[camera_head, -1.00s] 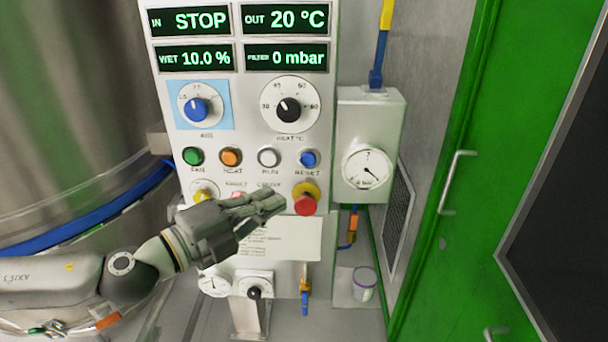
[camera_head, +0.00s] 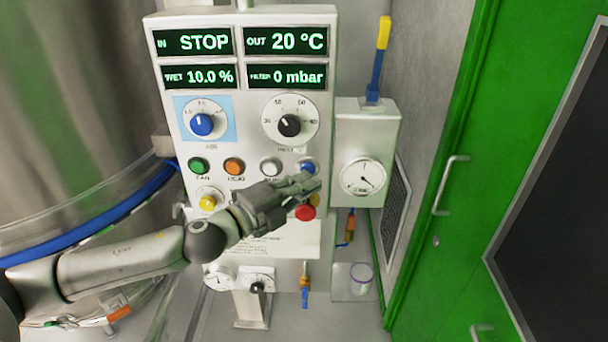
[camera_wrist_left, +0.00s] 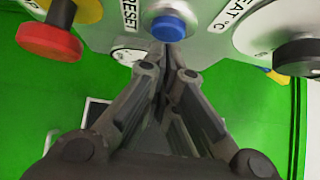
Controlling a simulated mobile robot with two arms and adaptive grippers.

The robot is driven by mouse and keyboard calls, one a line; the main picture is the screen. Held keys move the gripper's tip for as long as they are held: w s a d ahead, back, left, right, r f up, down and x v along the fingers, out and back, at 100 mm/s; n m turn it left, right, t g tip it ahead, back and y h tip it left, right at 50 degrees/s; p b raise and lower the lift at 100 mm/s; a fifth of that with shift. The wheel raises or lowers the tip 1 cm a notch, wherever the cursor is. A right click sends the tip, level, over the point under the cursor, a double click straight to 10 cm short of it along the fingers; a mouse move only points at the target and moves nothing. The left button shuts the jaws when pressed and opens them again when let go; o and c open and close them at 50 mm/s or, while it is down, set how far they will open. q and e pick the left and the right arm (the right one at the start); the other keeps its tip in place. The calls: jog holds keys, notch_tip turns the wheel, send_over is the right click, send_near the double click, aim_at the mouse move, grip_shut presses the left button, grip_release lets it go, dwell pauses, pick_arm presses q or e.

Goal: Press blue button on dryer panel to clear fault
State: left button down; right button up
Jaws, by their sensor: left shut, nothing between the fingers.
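The blue reset button (camera_head: 308,166) sits at the right end of the button row on the white dryer panel (camera_head: 250,150). My left gripper (camera_head: 312,182) is shut and empty, with its fingertips just below the button in the head view. In the left wrist view the blue button (camera_wrist_left: 168,27) shows with its RESET label, and the shut fingertips (camera_wrist_left: 168,50) point at it from close by. I cannot tell whether they touch it. The panel displays read STOP, 20 °C, 10.0 % and 0 mbar. My right gripper is not in view.
A red emergency stop (camera_head: 305,213) on a yellow base is just below my gripper. Green (camera_head: 199,165), orange (camera_head: 234,166) and white (camera_head: 270,166) buttons are to the left. A gauge box (camera_head: 364,150) and a green door (camera_head: 470,180) are at the right.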

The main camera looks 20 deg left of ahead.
pick_arm(q)
jog(key=shift+w+a, duration=0.1)
jog(key=shift+w, duration=0.25)
